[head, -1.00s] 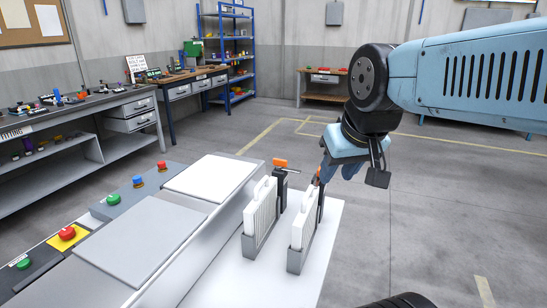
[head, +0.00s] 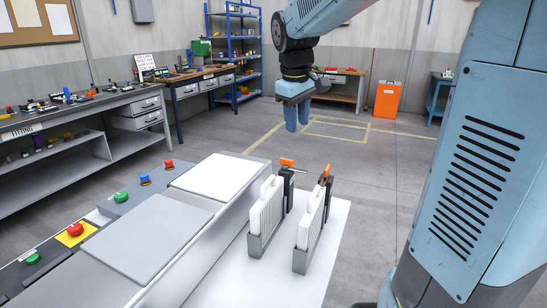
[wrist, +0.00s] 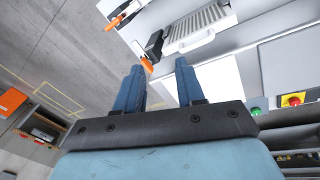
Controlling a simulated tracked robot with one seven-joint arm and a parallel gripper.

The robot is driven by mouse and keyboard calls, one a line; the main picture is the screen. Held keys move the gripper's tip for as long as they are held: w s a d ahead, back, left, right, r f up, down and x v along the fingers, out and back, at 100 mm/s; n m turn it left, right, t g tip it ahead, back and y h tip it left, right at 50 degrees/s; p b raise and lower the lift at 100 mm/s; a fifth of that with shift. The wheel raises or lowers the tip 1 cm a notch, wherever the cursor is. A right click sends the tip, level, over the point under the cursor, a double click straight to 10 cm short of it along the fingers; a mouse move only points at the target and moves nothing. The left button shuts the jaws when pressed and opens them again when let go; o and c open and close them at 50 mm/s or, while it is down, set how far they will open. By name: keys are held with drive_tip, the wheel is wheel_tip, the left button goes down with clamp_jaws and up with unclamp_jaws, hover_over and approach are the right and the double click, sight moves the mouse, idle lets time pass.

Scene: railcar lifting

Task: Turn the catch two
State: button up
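Two catches with orange levers stand at the far ends of two white ribbed panels. The left catch (head: 287,162) has its lever lying flat across the top of a black post. The right catch (head: 327,171) has its lever tilted up. Both show in the wrist view, the left catch (wrist: 147,65) nearer the fingers and the right catch (wrist: 113,22) farther off. My gripper (head: 297,127) hangs in the air beyond and above the left catch, touching nothing. In the wrist view its blue fingers (wrist: 159,66) are apart with nothing held. No catch number is readable.
The left panel (head: 266,210) and right panel (head: 311,218) stand in grey holders on a white plate (head: 220,276). A grey console (head: 190,235) with coloured buttons lies left. An orange cabinet (head: 387,100) stands at the back. The floor beyond is clear.

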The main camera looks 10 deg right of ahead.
sight(287, 159)
drive_tip(key=w+d+f+n+g+y, duration=0.1)
drive_tip(key=w+f+n, duration=0.15)
drive_tip(key=w, duration=0.55)
drive_tip(key=w+d+f+n+g, duration=0.1)
drive_tip(key=w+f+n, duration=0.15)
drive_tip(key=w, duration=0.55)
drive_tip(key=shift+m, duration=0.3)
wheel_tip(287, 159, down, 14)
drive_tip(key=shift+r, duration=0.1)
drive_tip(key=shift+c, duration=0.4)
clamp_jaws()
drive_tip(key=shift+d, duration=0.35)
drive_tip(key=shift+a, duration=0.1)
